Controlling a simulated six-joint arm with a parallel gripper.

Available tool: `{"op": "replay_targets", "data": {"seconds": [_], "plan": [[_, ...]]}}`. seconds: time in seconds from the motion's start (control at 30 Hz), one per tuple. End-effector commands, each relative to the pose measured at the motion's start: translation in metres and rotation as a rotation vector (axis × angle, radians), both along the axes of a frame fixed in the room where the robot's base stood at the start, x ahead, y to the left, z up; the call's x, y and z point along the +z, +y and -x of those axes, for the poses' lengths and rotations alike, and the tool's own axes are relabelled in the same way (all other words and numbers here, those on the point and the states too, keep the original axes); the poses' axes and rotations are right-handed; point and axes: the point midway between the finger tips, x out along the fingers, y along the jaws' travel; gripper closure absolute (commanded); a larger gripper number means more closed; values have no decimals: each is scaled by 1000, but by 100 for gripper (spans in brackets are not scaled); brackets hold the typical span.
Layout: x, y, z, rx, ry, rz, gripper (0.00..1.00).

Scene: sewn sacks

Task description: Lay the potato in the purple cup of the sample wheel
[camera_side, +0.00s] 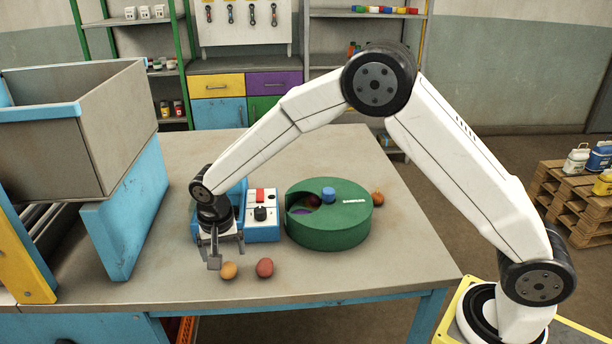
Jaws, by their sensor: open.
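The green sample wheel (330,235) stands on the table with a blue knob on top. Through its opening at the left I see a bit of purple, which looks like the purple cup (301,211), and a dark reddish shape beside it. A yellow-tan round item (229,271), which looks like the potato, lies on the table left of a red round item (265,267). My gripper (228,257) is open and points down, just behind and above the tan item. Whether it touches the item cannot be told.
A blue control box (262,229) with a red switch and black dial stands between my gripper and the wheel. A blue tray (234,195) is partly hidden behind my wrist. An orange item (377,198) lies right of the wheel. A large grey bin (100,130) stands at left.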

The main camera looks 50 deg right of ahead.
Motion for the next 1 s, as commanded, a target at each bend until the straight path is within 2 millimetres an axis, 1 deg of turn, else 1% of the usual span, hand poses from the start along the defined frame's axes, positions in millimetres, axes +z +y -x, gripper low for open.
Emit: {"op": "replay_targets", "data": {"seconds": [0.1,0.37,0.47,0.7,0.8,1.0], "plan": [[-7,-1,-1,0,0,0,3],[-11,-1,-1,0,0,0,3],[-18,-2,0,0,0,0,3],[-46,-5,-1,0,2,1,3],[-54,-5,-2,1,1,1,3],[-60,-6,-3,0,-1,0,3]]}}
